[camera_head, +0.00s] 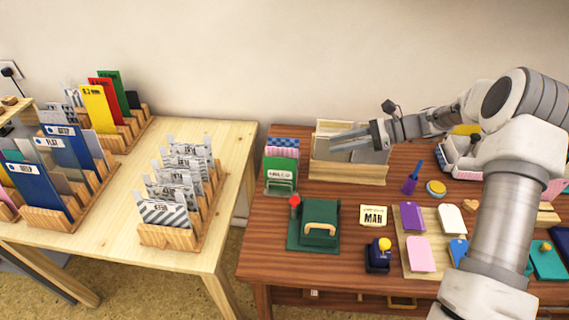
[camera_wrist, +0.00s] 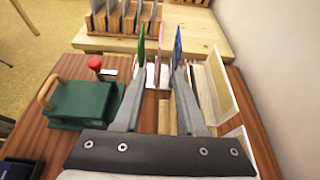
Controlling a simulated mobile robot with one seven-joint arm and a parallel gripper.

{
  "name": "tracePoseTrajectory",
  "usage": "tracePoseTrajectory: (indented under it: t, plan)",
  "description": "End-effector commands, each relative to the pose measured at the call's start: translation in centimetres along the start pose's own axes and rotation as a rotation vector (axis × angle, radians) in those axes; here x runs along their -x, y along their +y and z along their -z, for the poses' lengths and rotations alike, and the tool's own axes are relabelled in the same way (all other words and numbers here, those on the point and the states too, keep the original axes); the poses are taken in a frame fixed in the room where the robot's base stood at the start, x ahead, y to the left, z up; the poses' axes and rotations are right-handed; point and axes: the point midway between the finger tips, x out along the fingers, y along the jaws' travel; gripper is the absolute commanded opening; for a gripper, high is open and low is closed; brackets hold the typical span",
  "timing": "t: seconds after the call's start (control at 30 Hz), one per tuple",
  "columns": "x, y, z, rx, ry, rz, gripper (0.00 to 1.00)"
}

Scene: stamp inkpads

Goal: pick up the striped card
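My gripper (camera_head: 335,143) is open above the wooden box, its fingers pointing left toward a small card holder. In the wrist view my gripper (camera_wrist: 160,72) has its fingers spread, with a pink card (camera_wrist: 158,58) showing in the gap, apparently beyond the tips. A green card (camera_wrist: 141,45) and a blue card (camera_wrist: 178,45) stand either side of it. In the head view these are the green card (camera_head: 280,172), the pink card (camera_head: 282,152), possibly striped, and the blue checkered card (camera_head: 285,142). A grey-and-white diagonally striped card (camera_head: 163,215) stands in a rack on the pale table.
The wooden box (camera_head: 347,174) lies under my gripper. A green stamp press (camera_head: 318,225) with a red knob (camera_head: 295,201) stands in front of the holder. Inkpads and stamps crowd the right. The wall is close behind.

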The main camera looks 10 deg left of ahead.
Motion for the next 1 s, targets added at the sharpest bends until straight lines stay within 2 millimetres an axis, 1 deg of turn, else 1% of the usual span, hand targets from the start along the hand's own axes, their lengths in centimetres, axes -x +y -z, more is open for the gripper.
tracePoseTrajectory:
  t: [0.3, 0.4, 0.53, 0.77, 0.87, 1.0]
  plan:
    - [-6.7, 0.2, 0.1, 0.0, -0.001, -0.006, 0.4]
    - [-8.7, 0.2, 0.1, 0.0, -0.001, -0.005, 0.4]
    - [-10.4, 0.1, 0.0, 0.002, 0.0, -0.004, 0.4]
    - [-11.5, 0.1, 0.0, 0.002, 0.0, -0.002, 0.4]
    - [-12.7, 0.2, 0.1, 0.002, 0.0, -0.005, 0.4]
    - [-15.0, 0.2, 0.1, 0.002, 0.0, -0.005, 0.4]
